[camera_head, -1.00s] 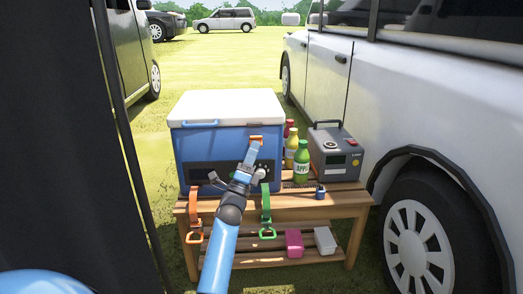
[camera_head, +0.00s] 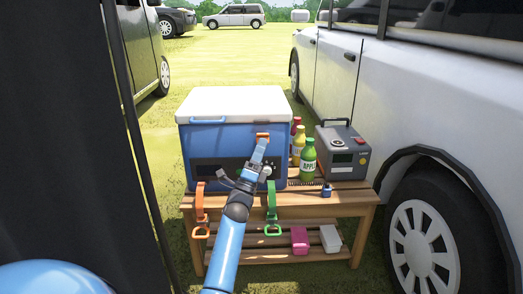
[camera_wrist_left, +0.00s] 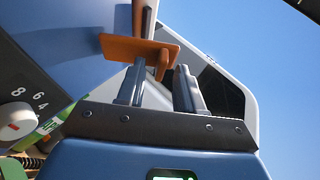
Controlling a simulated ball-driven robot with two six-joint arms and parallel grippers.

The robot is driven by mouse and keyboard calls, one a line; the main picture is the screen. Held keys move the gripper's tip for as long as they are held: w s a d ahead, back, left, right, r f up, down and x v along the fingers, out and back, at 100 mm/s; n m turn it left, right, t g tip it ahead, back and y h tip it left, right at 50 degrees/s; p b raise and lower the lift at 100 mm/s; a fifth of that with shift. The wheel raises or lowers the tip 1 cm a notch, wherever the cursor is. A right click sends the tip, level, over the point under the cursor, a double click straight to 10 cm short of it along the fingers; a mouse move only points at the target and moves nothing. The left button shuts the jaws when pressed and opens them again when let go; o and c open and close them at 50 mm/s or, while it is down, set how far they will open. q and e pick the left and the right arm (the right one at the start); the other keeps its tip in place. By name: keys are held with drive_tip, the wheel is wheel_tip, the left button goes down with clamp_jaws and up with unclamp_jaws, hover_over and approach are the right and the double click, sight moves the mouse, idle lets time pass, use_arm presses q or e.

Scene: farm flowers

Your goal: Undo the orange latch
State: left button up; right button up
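The orange latch (camera_head: 262,135) sits high on the front of the blue cooler (camera_head: 205,140), just below its white lid (camera_head: 235,101). My left gripper (camera_head: 259,147) is right at the latch, reaching up from below. In the left wrist view, the orange latch (camera_wrist_left: 140,48) shows as a flat plate with a tab hanging down beside the fingers. The fingers of my left gripper (camera_wrist_left: 160,85) stand apart with a gap between them; nothing is visibly clamped. I cannot tell whether a finger touches the latch. My right gripper is not in view.
The cooler stands on a wooden bench (camera_head: 340,198). An orange strap (camera_head: 200,212) and a green strap (camera_head: 272,205) hang at its front. Bottles (camera_head: 308,160) and a grey box (camera_head: 342,150) stand to the right. A white car (camera_head: 400,90) is close on the right.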

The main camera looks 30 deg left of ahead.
use_arm(q)
drive_tip(key=p+v, duration=0.3)
drive_tip(key=v, duration=0.7)
drive_tip(key=shift+s+f, duration=0.25)
drive_tip(key=shift+s, duration=0.1)
idle(0.3)
